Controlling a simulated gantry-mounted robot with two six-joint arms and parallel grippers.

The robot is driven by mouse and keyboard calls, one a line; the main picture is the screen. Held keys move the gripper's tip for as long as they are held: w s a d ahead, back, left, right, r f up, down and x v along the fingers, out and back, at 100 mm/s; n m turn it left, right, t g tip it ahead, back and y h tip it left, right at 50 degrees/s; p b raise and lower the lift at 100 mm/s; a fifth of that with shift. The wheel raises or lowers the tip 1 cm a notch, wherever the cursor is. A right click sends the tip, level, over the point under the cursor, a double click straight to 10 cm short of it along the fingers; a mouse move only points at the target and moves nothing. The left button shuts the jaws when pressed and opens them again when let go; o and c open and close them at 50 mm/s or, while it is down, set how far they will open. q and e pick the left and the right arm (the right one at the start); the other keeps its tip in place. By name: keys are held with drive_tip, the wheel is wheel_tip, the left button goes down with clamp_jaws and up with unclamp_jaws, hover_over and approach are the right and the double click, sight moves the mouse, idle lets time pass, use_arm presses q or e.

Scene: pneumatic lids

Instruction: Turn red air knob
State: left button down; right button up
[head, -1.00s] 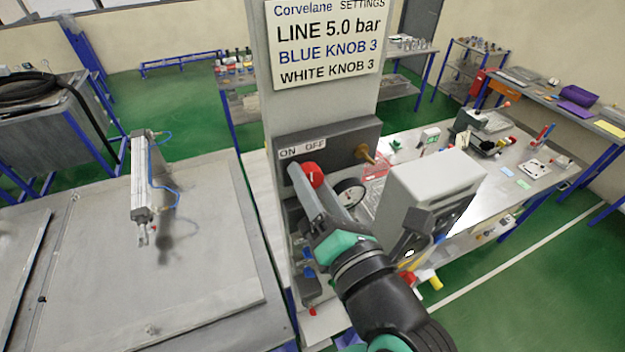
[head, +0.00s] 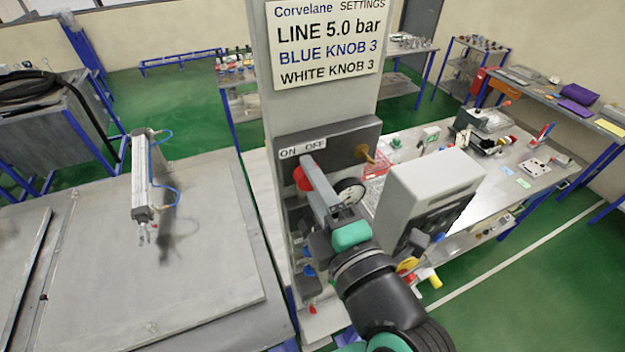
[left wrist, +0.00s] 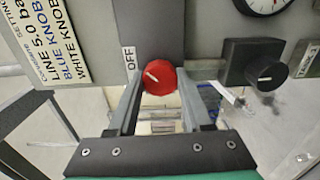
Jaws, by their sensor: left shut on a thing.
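The red air knob (head: 302,179) is on the grey panel, under an ON OFF label (head: 302,148). My left gripper (head: 311,172) is at the knob and partly covers it in the head view. In the left wrist view the round red knob (left wrist: 160,84) sits between the two grey fingers of the left gripper (left wrist: 161,76), which are shut on its sides. A white pointer mark shows on its face, slanting in that view. The word OFF (left wrist: 130,58) is beside it there; ON is not readable in that view. My right gripper is not in view.
A pressure gauge (head: 349,192) and a brass-coloured knob (head: 366,153) are close to the gripper on the right. A black knob (left wrist: 265,72) shows in the left wrist view. A grey box (head: 430,185) stands right of the arm. A settings sign (head: 328,42) hangs above.

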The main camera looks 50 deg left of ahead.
use_arm(q)
drive_tip(key=shift+m, duration=0.3)
drive_tip(key=shift+c, duration=1.6)
unclamp_jaws()
drive_tip(key=b+v, duration=0.3)
drive_tip(key=v, duration=0.8)
drive_tip(key=shift+d+b, duration=0.3)
drive_tip(key=shift+b, duration=0.05)
drive_tip(key=shift+s+a, duration=0.15)
